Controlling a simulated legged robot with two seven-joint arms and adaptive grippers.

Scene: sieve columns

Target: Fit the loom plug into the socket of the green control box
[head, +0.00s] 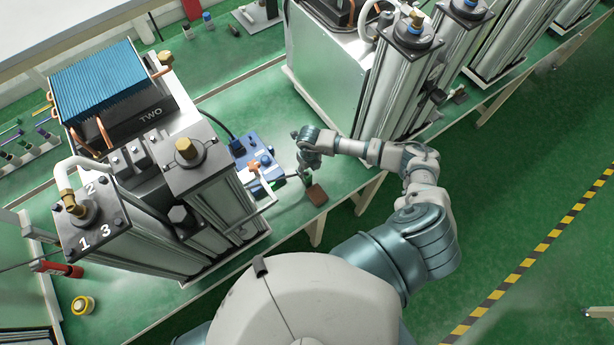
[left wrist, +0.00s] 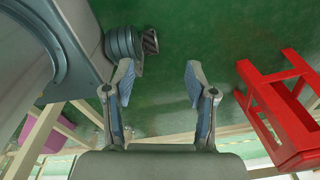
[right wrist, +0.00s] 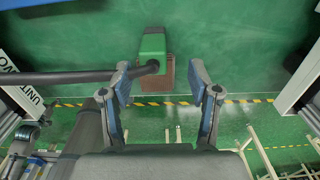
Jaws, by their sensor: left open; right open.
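In the right wrist view a green plug (right wrist: 153,45) with a thick black cable (right wrist: 75,77) lies on a small brown block (right wrist: 155,84). I take it for the loom plug. My right gripper (right wrist: 160,78) is open and empty, its fingertips short of the plug in the picture. In the head view my right gripper (head: 304,172) points down beside the brown block (head: 317,194). I see no clearly green control box; a blue box (head: 243,150) stands left of this gripper. No socket can be made out. My left gripper (left wrist: 158,82) is open and empty, away from the bench.
The column unit marked TWO (head: 205,180) stands left of my right arm, and another column unit (head: 335,60) behind it. A red stool-like frame (left wrist: 280,110) is at the right of the left wrist view.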

